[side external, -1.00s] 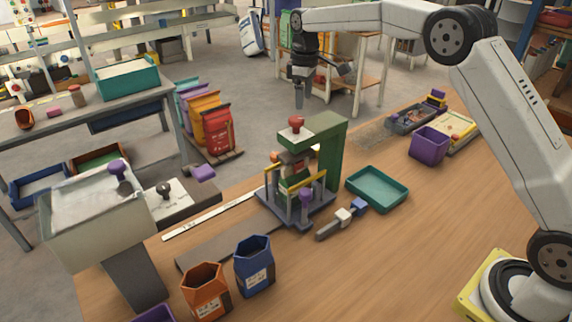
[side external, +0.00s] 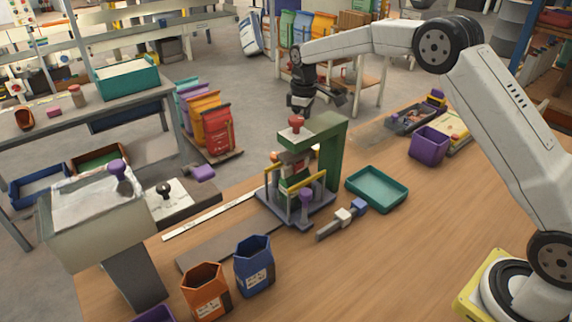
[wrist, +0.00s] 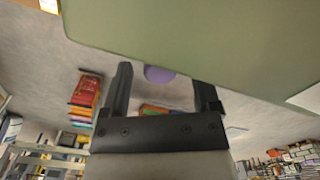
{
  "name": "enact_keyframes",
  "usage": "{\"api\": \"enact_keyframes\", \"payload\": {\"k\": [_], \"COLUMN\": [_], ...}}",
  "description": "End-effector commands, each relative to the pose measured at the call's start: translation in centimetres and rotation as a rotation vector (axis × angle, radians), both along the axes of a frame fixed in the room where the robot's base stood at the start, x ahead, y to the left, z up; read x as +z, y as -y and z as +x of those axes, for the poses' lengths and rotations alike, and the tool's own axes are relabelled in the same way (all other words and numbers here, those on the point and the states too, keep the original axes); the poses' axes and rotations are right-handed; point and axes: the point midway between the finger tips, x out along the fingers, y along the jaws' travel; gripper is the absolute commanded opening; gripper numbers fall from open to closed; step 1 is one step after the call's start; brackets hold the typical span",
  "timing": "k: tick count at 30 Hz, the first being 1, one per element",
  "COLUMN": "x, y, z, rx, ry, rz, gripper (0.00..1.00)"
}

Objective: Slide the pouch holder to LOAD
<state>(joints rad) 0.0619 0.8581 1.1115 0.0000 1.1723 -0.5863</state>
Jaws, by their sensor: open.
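The pouch holder appears to be the dark grey carriage (side external: 290,212) with yellow rails and a purple knob (side external: 305,197), under the green press frame (side external: 334,150). A pouch-like item inside it is partly hidden. A grey track with a white strip (side external: 205,218) runs left from it; no LOAD mark is legible. In the wrist view my gripper (wrist: 163,85) is open and empty. A rounded purple piece (wrist: 158,74) shows beyond the fingers, partly covered by a large green surface.
A hopper (side external: 95,215) stands at the left end of the track. Orange (side external: 206,290) and blue (side external: 254,265) containers stand in front of the track. A teal tray (side external: 377,188) and purple bin (side external: 429,145) lie to the right.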

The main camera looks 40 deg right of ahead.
Motion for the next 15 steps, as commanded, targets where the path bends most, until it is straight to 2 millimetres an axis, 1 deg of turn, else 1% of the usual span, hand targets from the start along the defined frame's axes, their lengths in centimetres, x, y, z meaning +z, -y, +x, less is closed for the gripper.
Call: {"api": "enact_keyframes", "payload": {"k": [9, 10, 11, 12, 14, 15], "x": [-0.3, -0.3, -0.29, -0.29, -0.29, -0.28], "y": [0.0, 0.0, 0.0, 0.0, 0.0, 0.0], "z": [0.0, 0.0, 0.0, 0.0, 0.0, 0.0], "rx": [0.0, 0.0, 0.0, 0.0, 0.0, 0.0], "ry": [0.0, 0.0, 0.0, 0.0, 0.0, 0.0], "rz": [0.0, 0.0, 0.0, 0.0, 0.0, 0.0], "gripper": [0.79, 0.76, 0.66, 0.53, 0.34, 0.22]}}
